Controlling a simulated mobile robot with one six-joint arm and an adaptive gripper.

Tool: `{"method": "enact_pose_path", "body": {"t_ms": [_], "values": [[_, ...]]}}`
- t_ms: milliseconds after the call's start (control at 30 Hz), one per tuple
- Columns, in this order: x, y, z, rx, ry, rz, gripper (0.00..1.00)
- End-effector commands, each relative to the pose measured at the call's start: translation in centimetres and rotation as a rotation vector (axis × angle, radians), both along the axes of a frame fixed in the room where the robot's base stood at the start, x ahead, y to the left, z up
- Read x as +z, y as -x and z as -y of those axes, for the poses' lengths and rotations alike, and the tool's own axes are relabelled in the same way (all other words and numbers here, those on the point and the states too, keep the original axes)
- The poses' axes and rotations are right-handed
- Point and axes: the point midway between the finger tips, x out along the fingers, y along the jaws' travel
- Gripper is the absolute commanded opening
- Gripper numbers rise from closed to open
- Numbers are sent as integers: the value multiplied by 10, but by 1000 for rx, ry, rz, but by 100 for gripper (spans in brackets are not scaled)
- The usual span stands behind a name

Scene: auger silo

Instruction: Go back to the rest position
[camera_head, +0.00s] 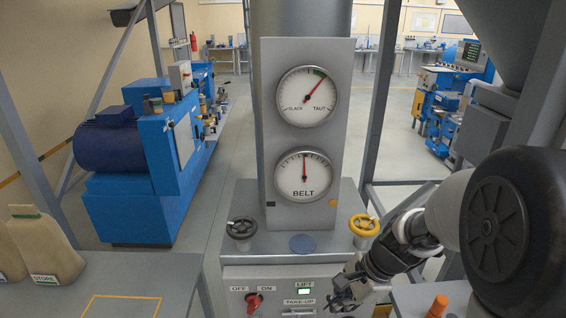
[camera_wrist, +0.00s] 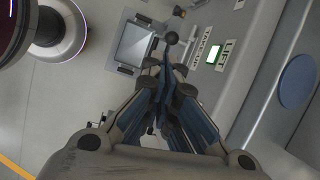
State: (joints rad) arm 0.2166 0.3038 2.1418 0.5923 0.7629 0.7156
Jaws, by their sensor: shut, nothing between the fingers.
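My gripper (camera_head: 345,292) is in front of the grey control cabinet (camera_head: 235,275), low and right, near the TAKE-UP label (camera_head: 299,302). In the wrist view its fingers (camera_wrist: 172,85) are together and hold nothing. A dark ball knob on a thin stem (camera_wrist: 171,38) shows just beyond the fingertips; I cannot tell whether they touch it. The green LIFT lamp (camera_head: 303,291) is lit and also shows in the wrist view (camera_wrist: 212,53). The upper dial's (camera_head: 307,96) needle points up and right, at the green band near TAUT. The BELT dial's (camera_head: 304,177) needle points straight up.
A table (camera_head: 100,285) with sacks (camera_head: 45,250) stands at left. A blue machine (camera_head: 150,150) stands behind it. An orange-capped object (camera_head: 439,302) is at lower right.

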Motion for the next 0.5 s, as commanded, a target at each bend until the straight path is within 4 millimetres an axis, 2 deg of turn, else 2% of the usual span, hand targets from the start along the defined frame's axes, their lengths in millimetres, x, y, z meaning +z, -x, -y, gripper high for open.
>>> {"method": "enact_pose_path", "body": {"t_ms": [33,200,333,500], "values": [[21,11,-5,101,37,59,0],[71,56,-11,432,174,214,0],[98,93,-11,677,294,318,0],[119,141,-5,968,463,427,0]]}}
